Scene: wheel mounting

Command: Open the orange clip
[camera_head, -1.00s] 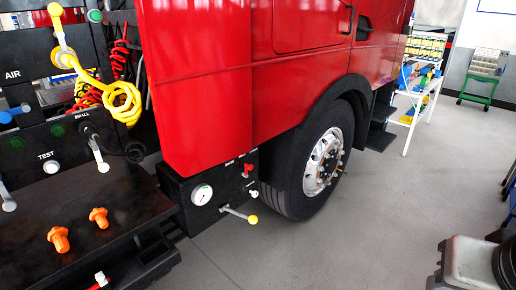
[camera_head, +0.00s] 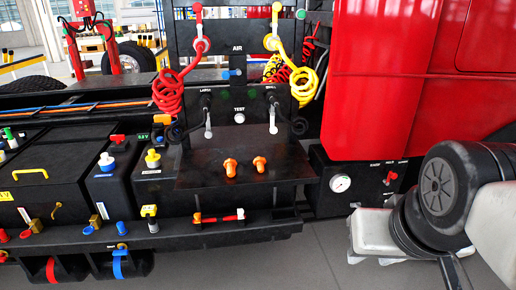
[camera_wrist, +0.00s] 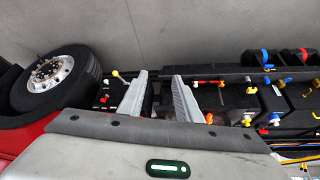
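Two orange fittings (camera_head: 230,168) (camera_head: 260,164) stand on the black shelf (camera_head: 285,172) below the TEST label in the head view. A small orange end piece (camera_head: 197,217) also shows on the lower front ledge, beside white and red parts. I cannot tell which of these orange parts is the clip, or whether it is open. My gripper (camera_wrist: 160,75) shows in the wrist view with its two grey fingers wide apart and nothing between them. The black unit with small coloured parts lies beyond the fingers, not touching them as far as I can see.
Red (camera_head: 170,95) and yellow (camera_head: 305,80) coiled hoses hang above the shelf. The red truck cab (camera_head: 375,85) and pressure gauge (camera_head: 340,183) are to the right. My arm fills the lower right. Bare grey floor (camera_head: 250,265) lies in front.

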